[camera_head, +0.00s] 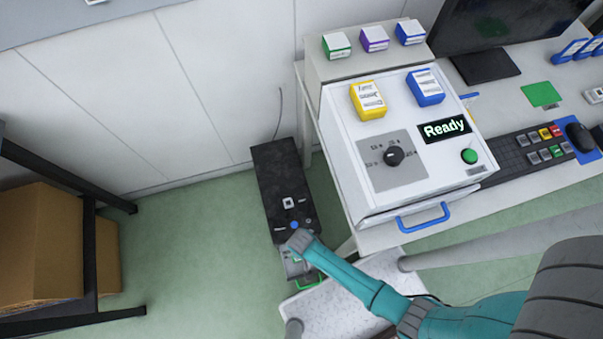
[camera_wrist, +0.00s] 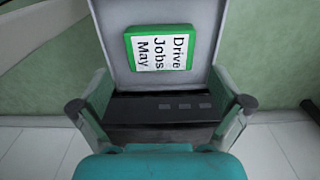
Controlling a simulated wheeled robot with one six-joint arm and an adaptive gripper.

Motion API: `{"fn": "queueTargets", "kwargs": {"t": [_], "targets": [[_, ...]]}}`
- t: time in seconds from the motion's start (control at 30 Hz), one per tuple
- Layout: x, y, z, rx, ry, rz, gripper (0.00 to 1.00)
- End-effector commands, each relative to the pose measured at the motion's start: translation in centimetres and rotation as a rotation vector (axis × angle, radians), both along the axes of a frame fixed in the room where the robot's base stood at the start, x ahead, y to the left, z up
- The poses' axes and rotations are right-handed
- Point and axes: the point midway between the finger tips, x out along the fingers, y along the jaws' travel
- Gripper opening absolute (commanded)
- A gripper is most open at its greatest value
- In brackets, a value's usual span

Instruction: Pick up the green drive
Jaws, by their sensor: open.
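The green drive (camera_wrist: 160,48) carries a white label reading "Drive Jobs May". In the wrist view it lies in a grey open tray (camera_wrist: 205,25) that sticks out of a black unit (camera_wrist: 160,132). My gripper (camera_wrist: 161,105) is open and empty, its two fingers wide apart on either side of the tray. The drive lies between and beyond the fingertips, not touching them. In the head view my gripper (camera_head: 297,250) is over the tray end of the black unit (camera_head: 283,185), and my wrist largely hides the drive.
A white machine (camera_head: 350,190) with a "Ready" display and blue handle stands on the bench at right. Yellow (camera_head: 367,99) and blue (camera_head: 424,87) boxes sit on it. A dark shelf with a cardboard box (camera_head: 45,245) stands at left. Open green floor (camera_head: 200,250) lies between.

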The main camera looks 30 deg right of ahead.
Motion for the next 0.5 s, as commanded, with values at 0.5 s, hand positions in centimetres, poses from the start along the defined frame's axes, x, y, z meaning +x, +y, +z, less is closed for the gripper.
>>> {"fn": "queueTargets", "kwargs": {"t": [0.5], "targets": [[-0.4,0.1,-4.9,0.000,0.000,0.000,1.00]]}}
